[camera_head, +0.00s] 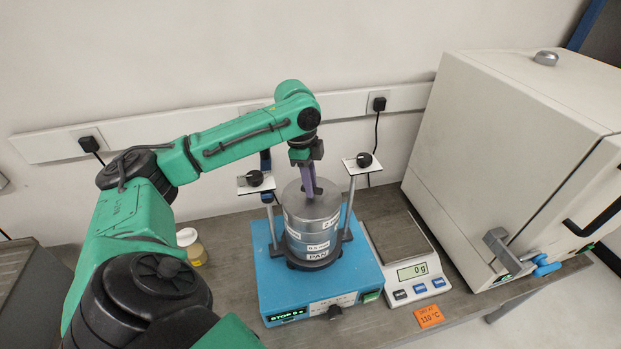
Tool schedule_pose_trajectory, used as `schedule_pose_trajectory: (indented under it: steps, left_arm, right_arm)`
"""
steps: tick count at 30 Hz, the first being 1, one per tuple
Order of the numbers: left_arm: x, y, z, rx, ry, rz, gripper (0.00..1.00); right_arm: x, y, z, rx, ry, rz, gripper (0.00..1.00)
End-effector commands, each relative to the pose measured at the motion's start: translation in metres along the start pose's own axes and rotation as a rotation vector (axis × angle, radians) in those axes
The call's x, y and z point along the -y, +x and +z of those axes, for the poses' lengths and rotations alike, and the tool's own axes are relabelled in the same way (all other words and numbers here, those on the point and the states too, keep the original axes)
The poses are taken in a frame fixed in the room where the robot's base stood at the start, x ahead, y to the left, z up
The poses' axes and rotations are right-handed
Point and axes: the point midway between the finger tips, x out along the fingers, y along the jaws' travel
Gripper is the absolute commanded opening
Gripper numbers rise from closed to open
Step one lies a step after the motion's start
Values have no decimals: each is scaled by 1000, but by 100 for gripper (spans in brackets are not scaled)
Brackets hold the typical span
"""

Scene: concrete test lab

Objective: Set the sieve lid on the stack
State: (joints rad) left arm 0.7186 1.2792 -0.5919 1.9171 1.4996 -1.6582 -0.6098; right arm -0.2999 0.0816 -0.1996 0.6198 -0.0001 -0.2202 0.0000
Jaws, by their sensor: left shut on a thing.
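The sieve stack (310,232) is a grey metal cylinder standing on a blue shaker (330,288). Its labels include one reading PAN near the bottom. The grey round sieve lid (325,206) is at the top of the stack. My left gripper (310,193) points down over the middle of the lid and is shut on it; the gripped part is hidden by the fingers. I cannot tell from this view whether the lid's rim rests fully on the top sieve. My right gripper is not in view.
Two shaker posts with clamp plates (363,166) and black knobs flank the stack closely. A scale (411,273) reading 0 g stands to the right, before a large white oven (500,150). A small jar (193,248) stands left of the shaker. An orange tag (429,316) lies in front.

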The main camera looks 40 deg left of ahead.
Motion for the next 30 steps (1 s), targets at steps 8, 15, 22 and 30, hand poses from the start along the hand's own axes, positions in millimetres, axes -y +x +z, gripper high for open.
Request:
schedule_pose_trajectory:
  steps: [8, 15, 22, 30]
  left_arm:
    - [0, 0, 0, 0, 0, -1, 0]
    - [0, 2, 0, -1, 0, -1, 0]
    - [0, 2, 0, 0, 0, -1, 59]
    - [0, 1, 0, 0, 0, 0, 59]
  right_arm:
    - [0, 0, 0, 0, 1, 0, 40]
    - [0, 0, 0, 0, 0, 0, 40]
    - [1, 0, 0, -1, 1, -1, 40]
    - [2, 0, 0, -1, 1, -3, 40]
